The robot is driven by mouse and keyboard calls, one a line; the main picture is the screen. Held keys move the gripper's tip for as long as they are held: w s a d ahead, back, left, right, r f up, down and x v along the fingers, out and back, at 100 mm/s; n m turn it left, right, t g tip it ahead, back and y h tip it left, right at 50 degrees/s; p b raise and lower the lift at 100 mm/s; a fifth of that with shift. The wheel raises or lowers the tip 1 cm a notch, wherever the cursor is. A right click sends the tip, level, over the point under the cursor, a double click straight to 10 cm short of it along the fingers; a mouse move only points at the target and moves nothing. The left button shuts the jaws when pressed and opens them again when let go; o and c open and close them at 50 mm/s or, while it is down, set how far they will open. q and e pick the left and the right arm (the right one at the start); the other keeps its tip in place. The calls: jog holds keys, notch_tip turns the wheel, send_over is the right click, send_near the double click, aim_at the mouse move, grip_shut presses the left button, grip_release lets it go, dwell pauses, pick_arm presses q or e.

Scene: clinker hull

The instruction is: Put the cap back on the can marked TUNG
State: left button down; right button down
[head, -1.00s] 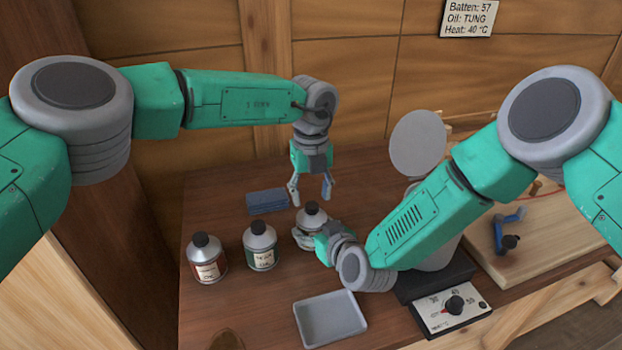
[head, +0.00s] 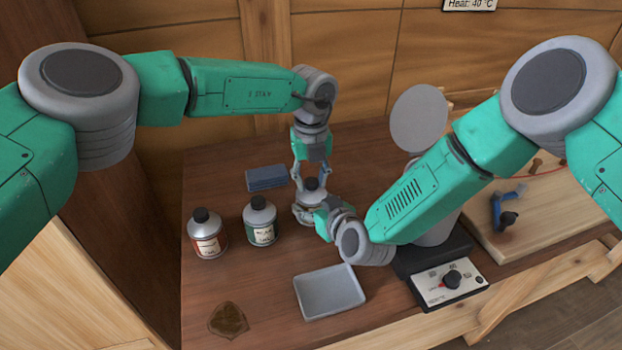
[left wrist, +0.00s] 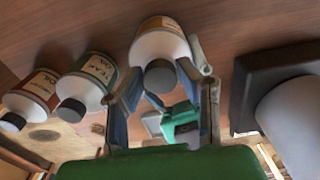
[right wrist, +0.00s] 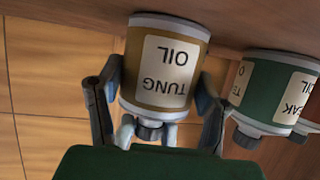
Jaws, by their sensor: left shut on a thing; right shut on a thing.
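The can marked TUNG (right wrist: 160,65) stands upright on the bench, with its label readable upside down in the right wrist view. It also shows in the head view (head: 304,213) and the left wrist view (left wrist: 160,42). Its dark cap (head: 312,184) sits at the can's neck; whether it is fully seated I cannot tell. My left gripper (head: 312,178) points down from above and is shut on the cap, its fingers on either side of it (right wrist: 149,132). My right gripper (right wrist: 158,85) is shut around the can's body from the front right.
A TEAK oil can (head: 261,223) and a red-labelled can (head: 207,236) stand capped to the left. A blue block (head: 267,178) lies behind. A grey tray (head: 330,308) is in front, and a heater with a dial (head: 451,281) stands right. A brown patch (head: 228,320) marks the front left.

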pick_arm(q)
jog(key=m, duration=0.5)
jog(key=shift+m, duration=0.4)
pick_arm(e)
jog(key=shift+d, duration=0.1)
pick_arm(q)
jog(key=m, duration=0.4)
jog(key=shift+a+f, duration=0.1)
jog(key=m, duration=0.4)
jog(key=shift+w+m, duration=0.1)
jog(key=shift+m, duration=0.2)
jog(key=m, duration=0.3)
jog(key=c, duration=1.1)
grip_release()
notch_tip(320, 180, up, 12)
